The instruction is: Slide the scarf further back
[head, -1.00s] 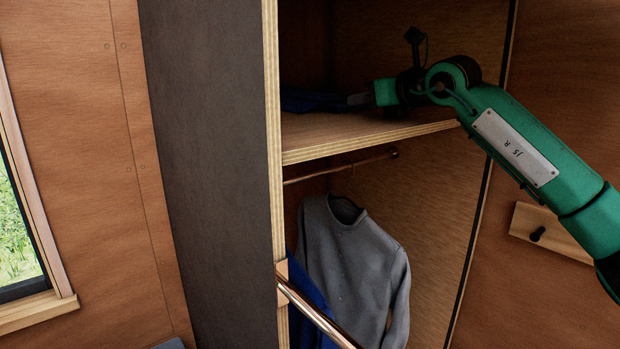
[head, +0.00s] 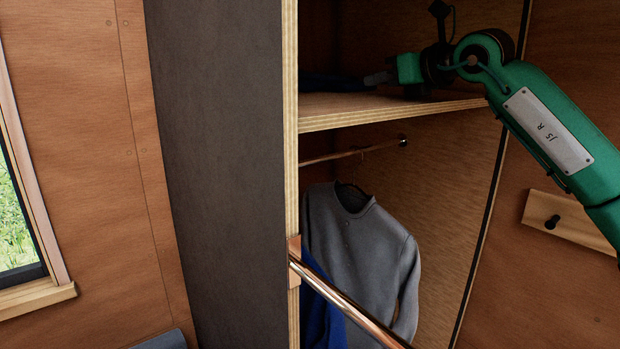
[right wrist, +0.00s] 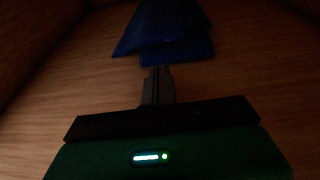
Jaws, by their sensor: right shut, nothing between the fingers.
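The scarf (right wrist: 172,32) is dark blue, ribbed and folded, and lies on the shelf (head: 350,108) of the wardrobe. In the head view the scarf (head: 328,82) is a dim shape in shadow at the left of the shelf. My right gripper (head: 368,79) reaches in over the shelf from the right. In the right wrist view its fingers (right wrist: 157,72) are shut with nothing between them, and their tips are at the near edge of the scarf. I cannot tell whether they touch it. My left gripper is not in view.
Below the shelf, a grey sweater (head: 365,250) and a blue garment (head: 325,315) hang from a rail (head: 345,156). A copper bar (head: 345,303) crosses the front. The dark side panel (head: 220,170) bounds the left. A peg board (head: 568,223) is on the right wall.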

